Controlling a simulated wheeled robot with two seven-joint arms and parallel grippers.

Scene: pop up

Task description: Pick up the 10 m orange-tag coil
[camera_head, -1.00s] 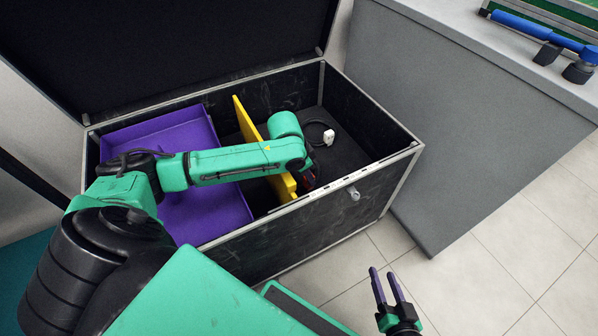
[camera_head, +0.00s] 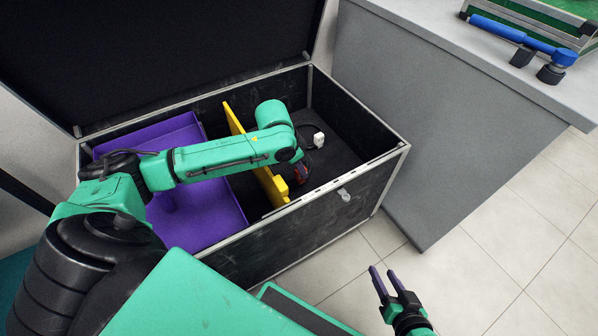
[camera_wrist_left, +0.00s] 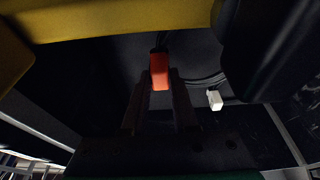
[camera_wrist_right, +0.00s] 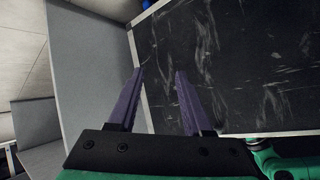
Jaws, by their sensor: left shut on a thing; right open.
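The orange tag (camera_wrist_left: 159,71) of a coil sits between the fingers of my left gripper (camera_wrist_left: 160,88) in the left wrist view. That gripper is shut on it, inside the right compartment of the black case (camera_head: 325,205). In the head view my left gripper (camera_head: 302,172) is small and dark, partly hidden by my own arm. A dark cable leads up from the tag; most of its coil is hidden. My right gripper (camera_head: 384,284) is open and empty, outside the case in front; its fingers also show in the right wrist view (camera_wrist_right: 157,85).
A white tag (camera_head: 319,139) on another dark coil lies close by, and shows in the left wrist view (camera_wrist_left: 215,100). A yellow divider (camera_head: 236,120) stands left of my left gripper, with a purple tray (camera_head: 215,205) beyond. A grey counter (camera_head: 430,110) stands to the right.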

